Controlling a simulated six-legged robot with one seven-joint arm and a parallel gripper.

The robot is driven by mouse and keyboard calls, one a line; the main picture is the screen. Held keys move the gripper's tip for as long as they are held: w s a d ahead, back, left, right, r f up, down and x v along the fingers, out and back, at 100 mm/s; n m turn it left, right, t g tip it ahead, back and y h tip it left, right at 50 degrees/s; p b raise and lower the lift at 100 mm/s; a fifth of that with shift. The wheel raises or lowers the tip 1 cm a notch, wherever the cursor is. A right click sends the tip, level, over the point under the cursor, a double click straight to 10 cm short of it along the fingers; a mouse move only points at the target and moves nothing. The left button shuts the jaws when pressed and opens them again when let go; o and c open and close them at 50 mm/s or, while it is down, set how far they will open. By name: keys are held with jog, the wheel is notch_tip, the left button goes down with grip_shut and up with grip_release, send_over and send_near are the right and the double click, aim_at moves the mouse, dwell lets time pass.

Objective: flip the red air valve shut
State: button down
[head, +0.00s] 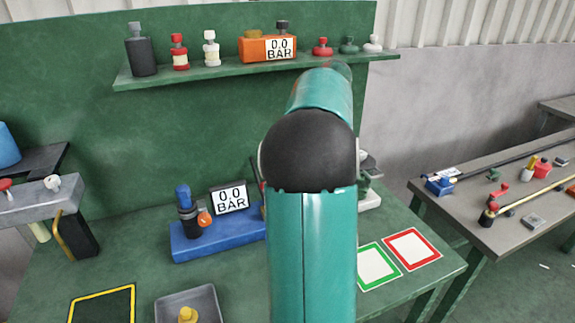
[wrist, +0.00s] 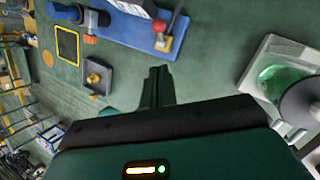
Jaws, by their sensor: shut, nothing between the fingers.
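The red air valve (wrist: 173,27) shows in the wrist view near the top, on the blue base plate (wrist: 128,30). Its red lever sticks up from a small pale block; I cannot tell its exact angle. My gripper (wrist: 157,72) is shut and empty, its fingertips just below the valve in the picture and apart from it. In the head view the blue base (head: 190,246) stands on the green bench, and my teal arm hides most of the valve and the whole gripper.
A gauge reading 0.0 BAR (head: 230,198) and a blue-topped fitting (head: 186,208) share the base. A grey tray (head: 207,295) holds a yellow piece. Red-framed (head: 433,258) and green-framed (head: 392,273) cards lie right. A round-topped device (wrist: 300,100) stands right in the wrist view.

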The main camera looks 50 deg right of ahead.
jog(key=shift+d+r, duration=0.25)
jog(key=shift+r, duration=0.35)
jog(key=shift+d+r, duration=0.25)
jog(key=shift+r, duration=0.35)
jog(key=a+r+n+h, duration=0.1)
jog(key=a+r+n, duration=0.1)
jog(key=a+n, duration=1.8)
jog(key=s+a+f+n, duration=0.2)
jog(key=s+a+n, duration=0.1)
jog(key=a+n, duration=0.2)
jog(key=s+a+f+n+t+h, duration=0.1)
jog(key=s+a+f+n, duration=0.2)
jog(key=a+n, duration=0.3)
jog(key=s+a+f+n+h, duration=0.1)
jog(key=s+a+f+n, duration=0.2)
jog(key=a, duration=0.9)
jog(key=shift+s+a+n+t, duration=0.25)
jog(key=shift+s+n, duration=0.5)
jog(key=shift+n, duration=0.45)
